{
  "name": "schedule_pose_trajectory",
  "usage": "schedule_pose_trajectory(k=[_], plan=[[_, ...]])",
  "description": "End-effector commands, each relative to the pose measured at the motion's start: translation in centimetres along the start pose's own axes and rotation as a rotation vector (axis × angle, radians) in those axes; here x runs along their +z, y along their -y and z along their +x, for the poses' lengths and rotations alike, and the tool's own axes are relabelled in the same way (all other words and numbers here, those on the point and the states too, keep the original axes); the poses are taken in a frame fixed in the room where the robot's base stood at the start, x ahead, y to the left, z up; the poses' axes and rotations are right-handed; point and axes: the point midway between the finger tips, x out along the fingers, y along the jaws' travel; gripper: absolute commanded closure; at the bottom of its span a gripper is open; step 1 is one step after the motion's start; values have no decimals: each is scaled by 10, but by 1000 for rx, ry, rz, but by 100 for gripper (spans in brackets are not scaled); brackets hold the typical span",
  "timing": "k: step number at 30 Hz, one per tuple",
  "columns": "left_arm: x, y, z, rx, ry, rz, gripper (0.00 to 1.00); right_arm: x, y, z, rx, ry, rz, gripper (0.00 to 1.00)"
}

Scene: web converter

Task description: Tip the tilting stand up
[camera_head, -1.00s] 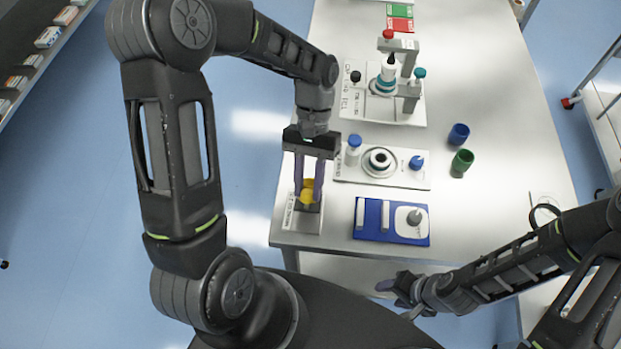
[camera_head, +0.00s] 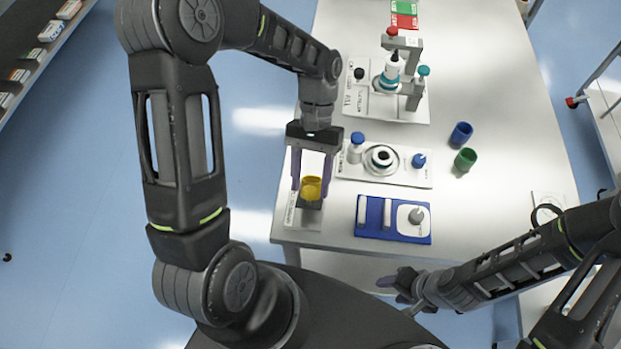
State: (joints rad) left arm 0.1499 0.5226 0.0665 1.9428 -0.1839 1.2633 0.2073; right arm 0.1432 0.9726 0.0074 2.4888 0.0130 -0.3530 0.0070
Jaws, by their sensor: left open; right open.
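The tilting stand (camera_head: 312,203) is on a white base plate (camera_head: 301,218) at the left front corner of the table. A yellow cup-shaped part (camera_head: 311,188) sits on the stand and looks upright, its round opening facing up. My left gripper (camera_head: 310,187) is over the stand, pointing down and open. Its two purple fingers are on either side of the yellow part with gaps between; I cannot tell whether either touches it. My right gripper (camera_head: 388,283) is open and empty in front of the table's front edge, away from the stand.
A blue block (camera_head: 372,232) with a grey knob is right of the stand. A white plate (camera_head: 349,172) with a ring and blue-capped pieces lies behind it. Farther back is a fixture (camera_head: 411,78) with teal and red caps. Blue (camera_head: 461,134) and green (camera_head: 465,159) cups stand at right.

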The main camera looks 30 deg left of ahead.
Motion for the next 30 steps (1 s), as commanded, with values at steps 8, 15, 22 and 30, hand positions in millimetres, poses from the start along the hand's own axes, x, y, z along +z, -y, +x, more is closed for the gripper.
schedule_pose_trajectory(k=[8,15,22,30], plan=[[-1,0,-4,0,-1,0,50,0,0,2,0,0,0,50],[1,-1,-41,0,-3,0,50,0,1,-1,-1,0,-1,50],[3,-2,-69,-1,5,2,50,1,5,-21,5,6,3,50],[0,0,-78,-1,0,0,50,1,6,-30,10,12,5,50]])
